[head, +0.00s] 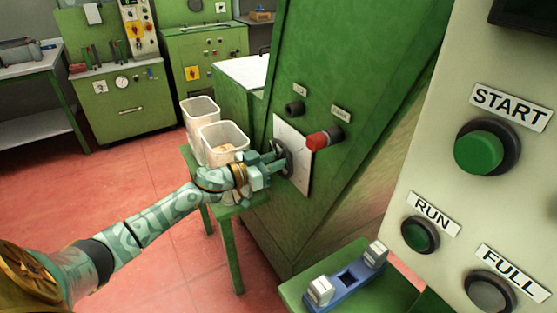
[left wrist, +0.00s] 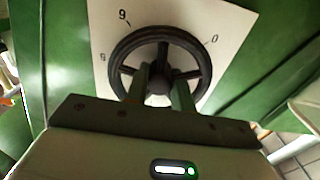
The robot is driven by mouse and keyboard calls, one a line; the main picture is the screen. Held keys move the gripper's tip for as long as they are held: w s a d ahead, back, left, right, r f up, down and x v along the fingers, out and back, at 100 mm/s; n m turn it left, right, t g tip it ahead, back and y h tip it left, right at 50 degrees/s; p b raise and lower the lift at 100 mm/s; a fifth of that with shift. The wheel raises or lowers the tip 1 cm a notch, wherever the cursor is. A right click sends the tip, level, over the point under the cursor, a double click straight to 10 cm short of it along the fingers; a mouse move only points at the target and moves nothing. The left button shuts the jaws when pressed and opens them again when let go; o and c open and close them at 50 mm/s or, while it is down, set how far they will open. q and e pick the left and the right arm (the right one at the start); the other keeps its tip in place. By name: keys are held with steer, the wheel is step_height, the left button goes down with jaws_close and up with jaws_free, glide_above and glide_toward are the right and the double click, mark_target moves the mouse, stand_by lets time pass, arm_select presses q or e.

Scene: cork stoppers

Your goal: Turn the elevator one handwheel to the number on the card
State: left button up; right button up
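The dark handwheel (head: 281,157) stands in front of a white dial plate (head: 304,176) on the green machine. In the left wrist view the round, spoked handwheel (left wrist: 117,62) fills the middle, and the dial plate (left wrist: 215,18) behind it shows a 9 at upper left, a 0 at right and an unclear figure at left. My left gripper (head: 275,161) is at the wheel. Its two fingers (left wrist: 164,88) stand apart, on either side of the hub; whether they press on it is unclear. My right gripper is out of view. I cannot make out a number card.
A red knob (head: 317,141) and a dark knob (head: 294,108) sit above the wheel. Two whitish bins (head: 223,133) stand on a green stand close behind my left arm. A control panel (head: 455,75) with green buttons is near at right. A blue device (head: 346,282) lies below.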

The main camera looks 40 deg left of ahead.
arm_select(q)
steer(key=shift+m, duration=0.4)
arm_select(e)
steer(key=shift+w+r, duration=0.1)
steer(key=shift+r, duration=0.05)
arm_select(q)
steer(key=shift+r+m+p, duration=0.1)
steer(key=shift+m+p, duration=0.35)
steer(key=shift+m, duration=0.15)
steer(key=shift+m+p, duration=0.4)
steer(key=shift+m, duration=0.8)
steer(key=m, duration=0.4)
steer(key=shift+m+p, duration=0.3)
steer(key=m, duration=0.4)
steer(key=shift+f, duration=0.2)
steer(key=m, duration=0.4)
steer(key=shift+m+b, duration=0.3)
steer(key=shift+b, duration=0.1)
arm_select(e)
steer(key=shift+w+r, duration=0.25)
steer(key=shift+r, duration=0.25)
arm_select(q)
steer(key=shift+m, duration=0.3)
